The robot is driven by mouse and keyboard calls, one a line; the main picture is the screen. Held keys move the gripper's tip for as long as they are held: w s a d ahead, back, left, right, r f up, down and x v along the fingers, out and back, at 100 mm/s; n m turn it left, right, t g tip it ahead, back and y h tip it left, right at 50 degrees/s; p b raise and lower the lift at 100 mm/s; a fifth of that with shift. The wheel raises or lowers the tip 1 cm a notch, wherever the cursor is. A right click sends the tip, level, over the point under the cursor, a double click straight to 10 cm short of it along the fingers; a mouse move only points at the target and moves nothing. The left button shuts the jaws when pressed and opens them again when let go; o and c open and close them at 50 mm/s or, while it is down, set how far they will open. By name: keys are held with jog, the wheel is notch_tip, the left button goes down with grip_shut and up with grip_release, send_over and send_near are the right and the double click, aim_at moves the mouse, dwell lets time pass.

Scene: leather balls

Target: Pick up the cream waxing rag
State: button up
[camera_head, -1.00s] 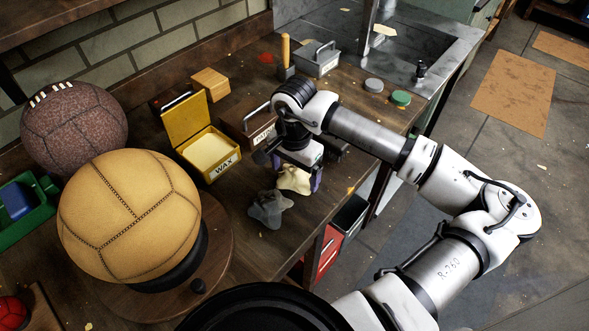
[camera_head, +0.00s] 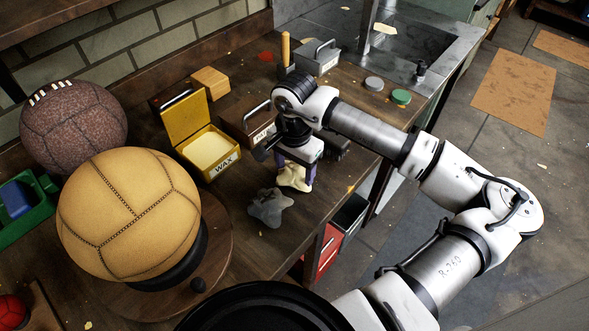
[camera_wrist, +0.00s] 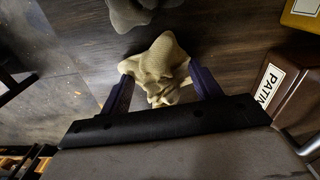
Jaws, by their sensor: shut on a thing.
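The cream waxing rag (camera_head: 293,177) is a crumpled pale cloth at my gripper on the dark wooden bench. My gripper (camera_head: 294,184) is shut on it, with the purple fingers on either side of the cloth. In the wrist view the rag (camera_wrist: 158,62) is bunched between the two fingertips of my gripper (camera_wrist: 160,78). I cannot tell whether the rag is clear of the bench. A grey rag (camera_head: 270,207) lies on the bench just in front and to the left; part of it shows at the top of the wrist view (camera_wrist: 143,12).
A yellow open WAX tin (camera_head: 208,168) and a brown box with a partly readable label (camera_head: 247,124) stand behind my gripper. A tan leather ball (camera_head: 130,213) sits on a round wooden stand at left. The bench edge is close on the right.

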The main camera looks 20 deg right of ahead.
notch_tip(320, 180, up, 19)
jog(key=b, duration=0.4)
jog(key=shift+r, duration=0.2)
jog(key=shift+o, duration=1.4)
jog(key=shift+c, duration=0.9)
jog(key=w+a+f+n+t+b, duration=0.1)
jog(key=w+a+f+n, duration=0.25)
jog(key=a, duration=0.25)
jog(key=w+a+f+n+y+b, duration=0.1)
jog(key=w+a+f+n+b, duration=0.1)
jog(key=w+a, duration=0.3)
jog(key=w+a+f+n+t+b, duration=0.1)
jog(key=w+a+f+n, duration=0.15)
jog(key=a, duration=0.45)
jog(key=shift+n, duration=0.5)
jog(key=shift+s+a+f+b, duration=0.1)
jog(key=shift+f+b, duration=1.4)
jog(key=shift+f, duration=0.7)
jog(key=shift+s+a+f+b, duration=0.1)
jog(key=shift+f+b, duration=1.35)
jog(key=shift+f, duration=0.75)
jog(key=shift+r, duration=0.15)
